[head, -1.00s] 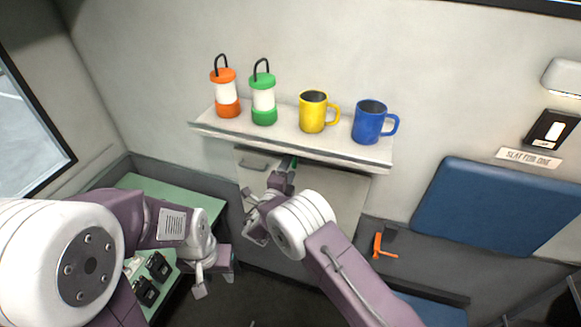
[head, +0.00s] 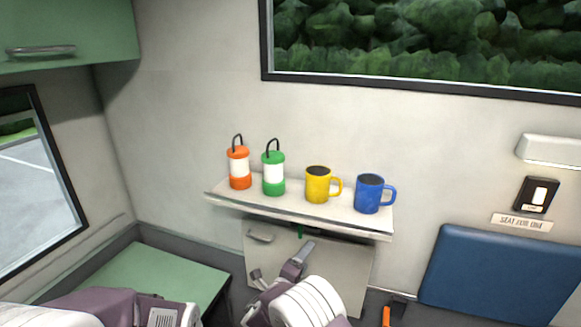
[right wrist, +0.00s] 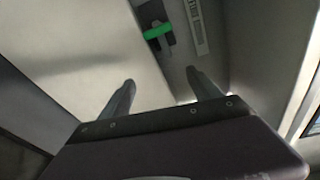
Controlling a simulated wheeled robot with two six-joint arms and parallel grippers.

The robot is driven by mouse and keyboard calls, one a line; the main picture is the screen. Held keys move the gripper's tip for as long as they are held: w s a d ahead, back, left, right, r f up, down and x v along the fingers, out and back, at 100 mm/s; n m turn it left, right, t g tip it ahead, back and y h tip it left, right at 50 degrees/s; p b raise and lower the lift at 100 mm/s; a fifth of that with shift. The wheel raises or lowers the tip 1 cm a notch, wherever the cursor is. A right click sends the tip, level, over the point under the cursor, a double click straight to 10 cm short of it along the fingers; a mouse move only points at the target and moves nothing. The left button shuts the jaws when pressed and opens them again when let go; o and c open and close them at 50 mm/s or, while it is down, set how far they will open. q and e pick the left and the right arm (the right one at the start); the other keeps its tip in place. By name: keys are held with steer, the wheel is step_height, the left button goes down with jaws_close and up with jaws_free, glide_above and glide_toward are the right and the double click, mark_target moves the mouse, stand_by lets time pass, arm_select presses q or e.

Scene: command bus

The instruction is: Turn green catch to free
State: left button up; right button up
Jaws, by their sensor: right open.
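The green catch (head: 300,231) shows as a small green piece just under the shelf, at the top of the pale flap panel (head: 350,262). In the right wrist view the green catch (right wrist: 158,31) is a short bar on a dark mount, lying nearly crosswise in the picture. My right gripper (head: 282,262) is open below the catch in the head view. In the right wrist view its two spread fingers (right wrist: 160,78) are empty, with the catch beyond them and apart. My left gripper is out of view; only part of its arm shows at lower left.
The wall shelf (head: 290,208) above holds an orange lantern (head: 239,168), a green lantern (head: 273,174), a yellow mug (head: 318,185) and a blue mug (head: 369,194). A blue seat pad (head: 495,275) is at right. A green counter (head: 155,275) is at left.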

steer(key=s+d+f+m+g+b, duration=0.1)
steer(key=s+d+f+m+g, duration=0.1)
steer(key=s+d+m+g, duration=0.3)
steer(key=s+d+f+m+g+h+b, duration=0.1)
steer(key=s+d+f+m+g, duration=0.2)
steer(key=s+d+m, duration=0.35)
steer(key=s+d+f+m+g+b, duration=0.1)
steer(key=s+d+f+m+g, duration=0.15)
steer(key=d+m, duration=0.45)
steer(key=s+a+f+m+g+y+b, duration=0.1)
steer(key=s+m+y, duration=0.3)
steer(key=s+m, duration=0.4)
steer(key=s+a+f+m+g+y+b, duration=0.1)
steer(key=s+m, duration=0.7)
steer(key=m, duration=1.2)
steer(key=a+g+y, duration=0.1)
steer(key=a+y, duration=0.1)
steer(key=y, duration=0.1)
steer(key=shift+s+a+f+m+y+b, duration=0.15)
steer(key=shift+s+f+m+y+b, duration=0.15)
steer(key=shift+f+m+y+b, duration=0.1)
